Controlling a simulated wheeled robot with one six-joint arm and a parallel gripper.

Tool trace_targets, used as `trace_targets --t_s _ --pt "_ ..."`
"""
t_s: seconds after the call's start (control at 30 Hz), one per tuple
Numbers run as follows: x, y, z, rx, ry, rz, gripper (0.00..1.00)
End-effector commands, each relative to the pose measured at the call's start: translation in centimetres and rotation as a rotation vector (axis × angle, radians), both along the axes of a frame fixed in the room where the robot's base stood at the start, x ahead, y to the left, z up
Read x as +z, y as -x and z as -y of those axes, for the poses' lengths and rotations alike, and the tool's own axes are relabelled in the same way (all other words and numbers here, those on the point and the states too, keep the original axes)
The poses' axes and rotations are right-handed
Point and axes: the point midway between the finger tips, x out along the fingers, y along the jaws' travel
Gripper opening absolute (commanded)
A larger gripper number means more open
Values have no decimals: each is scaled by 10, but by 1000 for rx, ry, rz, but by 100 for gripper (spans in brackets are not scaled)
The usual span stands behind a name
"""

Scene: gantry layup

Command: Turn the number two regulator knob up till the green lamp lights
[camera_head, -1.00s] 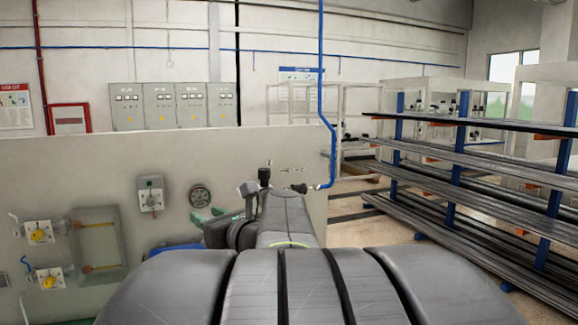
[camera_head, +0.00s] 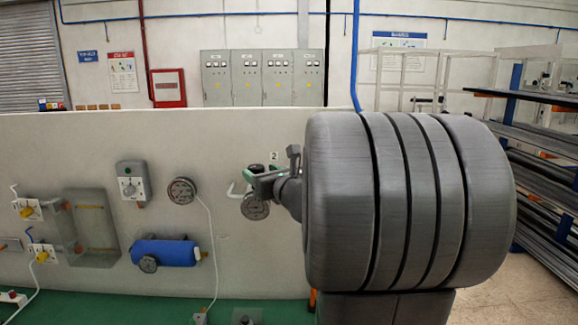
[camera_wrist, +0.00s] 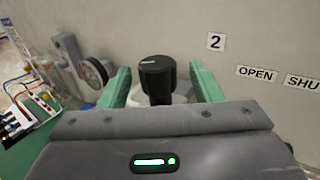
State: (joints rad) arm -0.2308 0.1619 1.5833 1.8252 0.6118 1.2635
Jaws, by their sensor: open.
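The number two regulator knob (camera_wrist: 157,78) is black with a white mark on top. In the wrist view it stands between the two green fingers of my gripper (camera_wrist: 160,70), which are open with one finger on each side. Gaps show between knob and fingers. A "2" label (camera_wrist: 216,41) is on the panel behind, with an OPEN label (camera_wrist: 257,74) to its right. I cannot make out a lit green lamp on the panel.
A gauge (camera_head: 255,207) sits just below my gripper. Farther left on the pale panel (camera_head: 225,255) are another gauge (camera_head: 182,190), a blue cylinder (camera_head: 168,252) and a grey control box (camera_head: 131,183). A storage rack (camera_head: 550,180) stands at the right.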

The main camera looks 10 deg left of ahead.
Motion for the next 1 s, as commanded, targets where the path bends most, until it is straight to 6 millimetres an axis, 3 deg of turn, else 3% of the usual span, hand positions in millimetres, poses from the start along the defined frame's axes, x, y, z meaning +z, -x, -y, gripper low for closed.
trace_targets --t_s 0.23,0.6,0.83,1.0 --pt "1 -18 -19 1 -1 -1 58" --pt "0 -21 -22 0 -1 1 58" --pt "0 -21 -22 0 -1 1 15" --pt "0 -21 -22 -4 -1 1 15"
